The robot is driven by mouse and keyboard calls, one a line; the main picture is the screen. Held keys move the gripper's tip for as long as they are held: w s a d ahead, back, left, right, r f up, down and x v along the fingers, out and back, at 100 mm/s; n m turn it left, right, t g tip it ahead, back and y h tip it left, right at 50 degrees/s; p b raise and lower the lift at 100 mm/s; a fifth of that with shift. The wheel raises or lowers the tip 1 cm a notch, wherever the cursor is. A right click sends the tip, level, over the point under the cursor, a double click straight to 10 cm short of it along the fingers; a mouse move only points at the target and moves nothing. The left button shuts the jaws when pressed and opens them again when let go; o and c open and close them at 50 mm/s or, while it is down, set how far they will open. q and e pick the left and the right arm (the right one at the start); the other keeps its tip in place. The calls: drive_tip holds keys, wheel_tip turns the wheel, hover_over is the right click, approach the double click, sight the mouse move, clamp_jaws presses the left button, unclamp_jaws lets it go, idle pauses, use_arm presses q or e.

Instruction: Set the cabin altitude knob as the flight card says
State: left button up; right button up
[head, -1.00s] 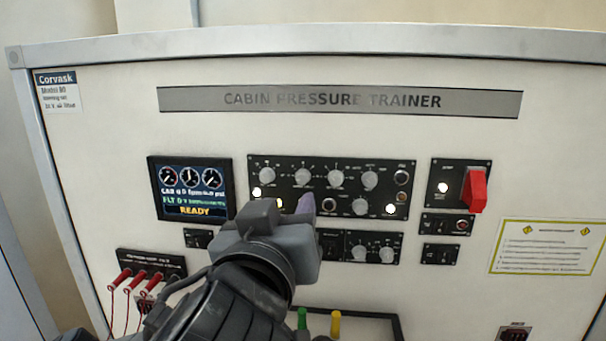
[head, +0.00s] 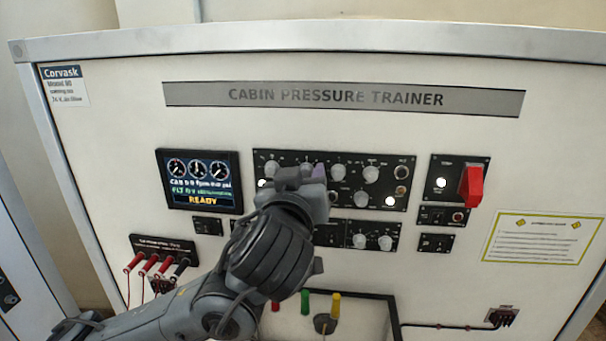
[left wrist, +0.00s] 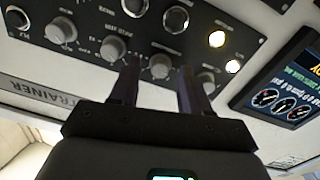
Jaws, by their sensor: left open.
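The black control panel (head: 390,200) has a top row of grey knobs; their labels are too blurred to tell which is the cabin altitude knob. My left gripper (head: 307,174) is in front of this row and hides its second knob from the left. In the left wrist view, which is upside down, my left gripper (left wrist: 158,88) is open, its two fingers pointing at the panel on either side of a grey knob (left wrist: 160,65). Contact cannot be told. A placard with yellow marks (head: 540,238) is at the right; its text is unreadable. My right gripper is not in view.
A display (head: 198,181) reading READY is left of the knobs. A red guarded switch (head: 471,187) is to their right. Red and dark plugs (head: 152,265) with cables sit at lower left. Coloured levers (head: 305,302) stand below my arm.

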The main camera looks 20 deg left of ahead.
use_arm(q)
clamp_jaws()
idle(0.4)
drive_tip(key=shift+f+m+b, duration=0.1)
drive_tip(key=shift+m+b, duration=0.45)
drive_tip(key=shift+m, duration=0.15)
drive_tip(key=shift+m+b, duration=0.55)
drive_tip(key=shift+m, duration=0.55)
drive_tip(key=shift+m+b, duration=0.3)
drive_tip(key=shift+m, duration=0.9)
drive_tip(key=shift+d+m, duration=0.1)
drive_tip(key=shift+m, duration=1.4)
